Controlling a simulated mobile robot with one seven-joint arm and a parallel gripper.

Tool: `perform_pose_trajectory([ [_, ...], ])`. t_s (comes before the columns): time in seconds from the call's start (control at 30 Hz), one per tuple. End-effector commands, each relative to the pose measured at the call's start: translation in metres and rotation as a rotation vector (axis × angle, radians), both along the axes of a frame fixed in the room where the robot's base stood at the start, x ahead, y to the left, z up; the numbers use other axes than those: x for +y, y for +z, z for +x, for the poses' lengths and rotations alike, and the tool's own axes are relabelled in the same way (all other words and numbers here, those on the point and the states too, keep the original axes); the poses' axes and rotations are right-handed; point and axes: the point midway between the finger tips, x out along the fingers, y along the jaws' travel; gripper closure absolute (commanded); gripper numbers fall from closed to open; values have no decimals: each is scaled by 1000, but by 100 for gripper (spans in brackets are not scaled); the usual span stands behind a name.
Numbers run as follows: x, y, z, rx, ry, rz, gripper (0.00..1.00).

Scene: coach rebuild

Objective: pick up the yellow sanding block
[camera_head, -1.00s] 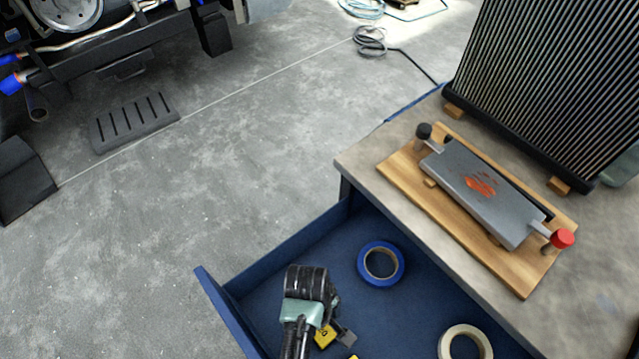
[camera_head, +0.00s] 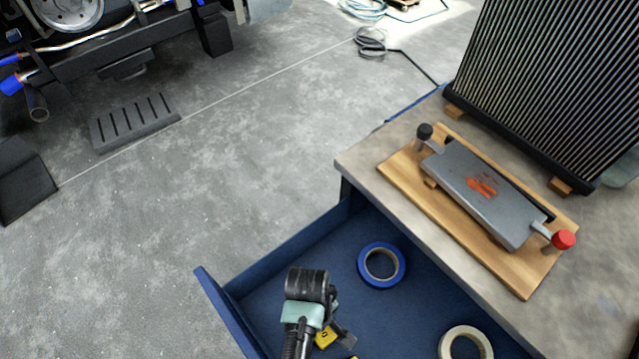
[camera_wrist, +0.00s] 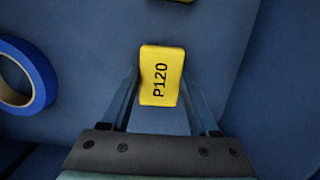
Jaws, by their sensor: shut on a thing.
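The yellow sanding block (camera_wrist: 160,90), marked P120, is between the two fingers of my gripper (camera_wrist: 161,78) in the wrist view. The fingers press on its long sides, and its label faces the camera. In the head view the block (camera_head: 325,337) shows partly beside my gripper, low in the open blue drawer. My wrist hides part of it there. I cannot tell whether the block is clear of the drawer floor.
A second yellow piece (camera_wrist: 178,1) is cut off at the wrist view's top edge. A blue tape roll (camera_head: 381,265) and a cream tape roll (camera_head: 465,344) lie in the drawer (camera_head: 290,247). The workbench (camera_head: 365,168) with a clamped grey plate (camera_head: 485,194) stands right of it.

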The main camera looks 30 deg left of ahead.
Motion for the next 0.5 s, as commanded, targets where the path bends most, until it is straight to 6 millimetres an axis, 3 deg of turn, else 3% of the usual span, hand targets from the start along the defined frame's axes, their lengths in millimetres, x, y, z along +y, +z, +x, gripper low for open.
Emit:
perform_pose_trajectory([
  [0.17, 0, 14, 1, -3, 0, 1, 94],
  [0.5, 0, 80, 1, -3, -1, 1, 94],
])
